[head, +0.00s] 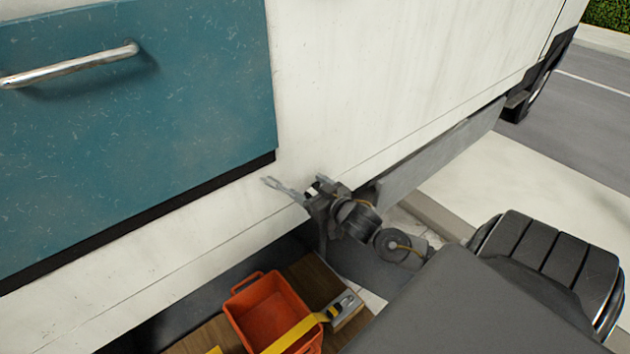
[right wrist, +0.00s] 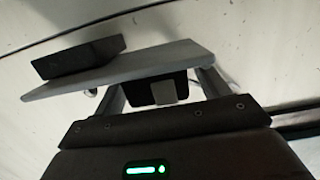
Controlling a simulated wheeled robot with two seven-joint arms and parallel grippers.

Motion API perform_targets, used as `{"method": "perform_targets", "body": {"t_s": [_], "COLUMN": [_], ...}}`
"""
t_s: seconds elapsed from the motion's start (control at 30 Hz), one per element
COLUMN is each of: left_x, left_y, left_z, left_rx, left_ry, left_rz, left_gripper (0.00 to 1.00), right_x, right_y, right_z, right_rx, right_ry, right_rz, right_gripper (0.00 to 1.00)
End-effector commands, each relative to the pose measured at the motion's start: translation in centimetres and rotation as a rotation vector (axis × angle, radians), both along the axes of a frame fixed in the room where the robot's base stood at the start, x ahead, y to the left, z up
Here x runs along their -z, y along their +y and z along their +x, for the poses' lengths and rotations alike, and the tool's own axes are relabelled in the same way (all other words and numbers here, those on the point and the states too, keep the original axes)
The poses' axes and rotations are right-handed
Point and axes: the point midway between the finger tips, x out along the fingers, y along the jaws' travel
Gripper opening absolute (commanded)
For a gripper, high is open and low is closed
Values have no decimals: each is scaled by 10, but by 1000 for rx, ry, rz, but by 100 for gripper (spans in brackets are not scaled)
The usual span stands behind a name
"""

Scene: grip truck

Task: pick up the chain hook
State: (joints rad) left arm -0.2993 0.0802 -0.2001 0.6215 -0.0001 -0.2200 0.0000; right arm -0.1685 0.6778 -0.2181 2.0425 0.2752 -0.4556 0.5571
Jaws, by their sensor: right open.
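My right gripper (head: 283,188) is in the middle of the head view, its pale fingers pointing left, close in front of the truck's white side panel. It is open. In the right wrist view its two grey fingers (right wrist: 163,88) stand apart. A grey plate with a black block crosses in front of them; I cannot tell what these belong to. I cannot make out the chain hook for certain in either view. A yellow strap (head: 290,335) with a grey metal end (head: 343,308) lies across an orange bin, below and apart from the gripper. My left gripper is not in view.
The orange bin (head: 268,302) stands on a wooden board (head: 318,279) under the truck's lower edge. The white truck side (head: 360,90) and a teal door (head: 140,130) with a metal handle (head: 70,66) fill the upper left. Open pavement lies to the right.

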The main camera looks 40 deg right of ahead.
Motion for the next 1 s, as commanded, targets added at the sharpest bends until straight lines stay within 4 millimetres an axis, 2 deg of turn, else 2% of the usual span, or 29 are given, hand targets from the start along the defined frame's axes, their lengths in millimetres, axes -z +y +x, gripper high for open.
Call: {"method": "perform_targets", "body": {"t_s": [0.2,0.23,0.6,1.0], "left_x": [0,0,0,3], "left_y": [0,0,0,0], "left_z": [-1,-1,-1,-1], "left_rx": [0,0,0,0], "left_ry": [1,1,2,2], "left_rz": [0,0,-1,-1], "left_gripper": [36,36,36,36], "right_x": [1,1,0,-7], "right_y": [0,0,0,0], "right_z": [1,1,1,1], "right_rx": [0,0,0,-1], "right_ry": [0,0,0,-2], "right_rz": [0,0,0,0], "right_gripper": [75,72,24,24]}}
